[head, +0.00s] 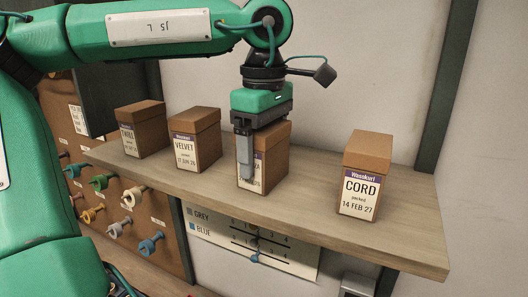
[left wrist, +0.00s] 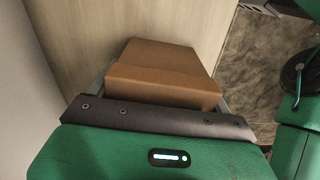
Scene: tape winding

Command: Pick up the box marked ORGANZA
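A brown lidded box (head: 275,160) stands on the wooden shelf under my left gripper. Its label is mostly covered by a finger; only a final letter A shows, so I cannot read the full name. My left gripper (head: 247,160) points down over this box, with one grey finger in front of its label face. The other finger is hidden in the head view. In the left wrist view the box (left wrist: 165,72) lies between the fingers, whose edges show close at both sides. I cannot tell whether they press on it. My right gripper is not in view.
On the shelf (head: 330,215), the VELVET box (head: 196,140) and another box (head: 142,130) with a partly hidden label stand to the left. The CORD box (head: 363,178) stands to the right, with free shelf between. Coloured pegs and a GREY/BLUE chart (head: 215,228) are below.

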